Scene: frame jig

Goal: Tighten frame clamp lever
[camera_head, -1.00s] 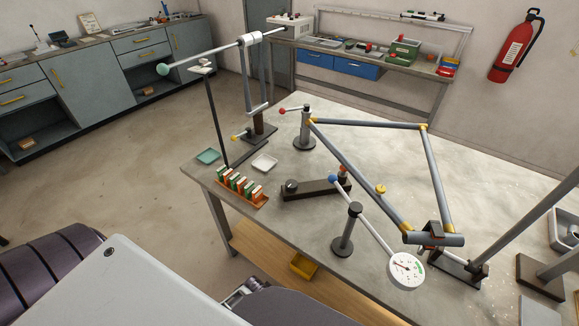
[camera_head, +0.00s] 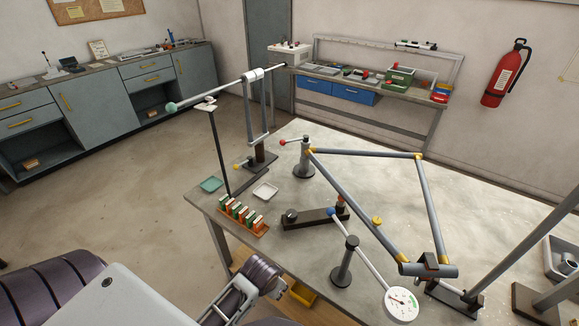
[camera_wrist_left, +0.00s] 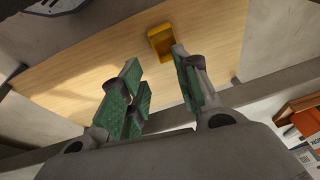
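A bent-tube frame (camera_head: 365,157) lies above the table, gripped at its lower right corner by a clamp block (camera_head: 430,268). A dark post (camera_head: 304,158) by its upper left corner carries a lever with a red ball (camera_head: 283,143). A lever with a blue ball (camera_head: 332,211) runs over another post (camera_head: 342,265) to a white dial (camera_head: 401,304). I cannot tell which lever is the frame clamp's. My left gripper (camera_head: 262,279) is at the table's near left edge, apart from both levers. In the left wrist view its green-padded fingers (camera_wrist_left: 156,80) are open and empty. My right gripper is not in view.
A yellow bin (camera_wrist_left: 161,42) sits on the lower shelf.

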